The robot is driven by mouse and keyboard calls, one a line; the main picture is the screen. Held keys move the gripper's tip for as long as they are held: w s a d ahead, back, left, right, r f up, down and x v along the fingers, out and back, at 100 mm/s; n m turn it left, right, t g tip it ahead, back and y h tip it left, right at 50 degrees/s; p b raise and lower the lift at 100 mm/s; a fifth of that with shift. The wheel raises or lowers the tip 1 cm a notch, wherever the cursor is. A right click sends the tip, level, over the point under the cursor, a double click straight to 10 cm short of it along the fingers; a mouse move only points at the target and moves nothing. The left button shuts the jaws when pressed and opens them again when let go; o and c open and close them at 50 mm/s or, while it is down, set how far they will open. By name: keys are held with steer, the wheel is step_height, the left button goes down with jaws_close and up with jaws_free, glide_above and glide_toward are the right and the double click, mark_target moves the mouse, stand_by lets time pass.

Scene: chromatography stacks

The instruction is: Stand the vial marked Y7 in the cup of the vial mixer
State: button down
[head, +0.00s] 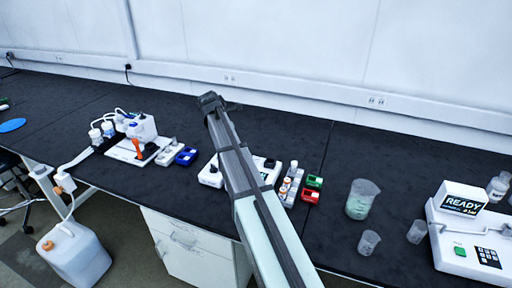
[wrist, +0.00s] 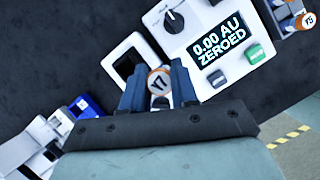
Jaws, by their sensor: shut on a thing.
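My gripper (wrist: 158,92) is shut on an orange-capped vial (wrist: 158,80) in the wrist view; the cap's mark looks like Y7. The fingers hold it from both sides, beside the white instrument (wrist: 184,48) with a square dark opening (wrist: 128,65). I cannot tell the height of the vial above the bench. In the head view my arm hides the gripper and the held vial. I cannot tell for sure which device is the vial mixer; a white unit with a black part and an orange piece (head: 138,146) stands left of my arm.
The instrument's display reads 0.00 AU ZEROED. A rack with vials (head: 288,189) and green (head: 314,181) and red (head: 311,196) trays stand right of my arm. A blue tray (head: 187,156) is left. Beakers (head: 361,200) and a READY unit (head: 461,204) stand right. The back bench is clear.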

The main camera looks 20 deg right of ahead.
steer(key=shift+n, duration=0.5)
steer(key=shift+w+a+f, duration=0.2)
steer(key=shift+w+f, duration=0.35)
steer(key=shift+w, duration=0.55)
steer(key=shift+w+a+f, duration=0.15)
steer(key=shift+w+f, duration=0.4)
steer(key=shift+w, duration=0.55)
steer(key=shift+w+a+f, duration=0.2)
steer(key=shift+w+f, duration=0.35)
steer(key=shift+w, duration=0.55)
steer(key=shift+f, duration=1.4)
steer(key=c, duration=0.8)
jaws_free()
steer(key=shift+r, duration=0.1)
steer(key=shift+r, duration=3.9)
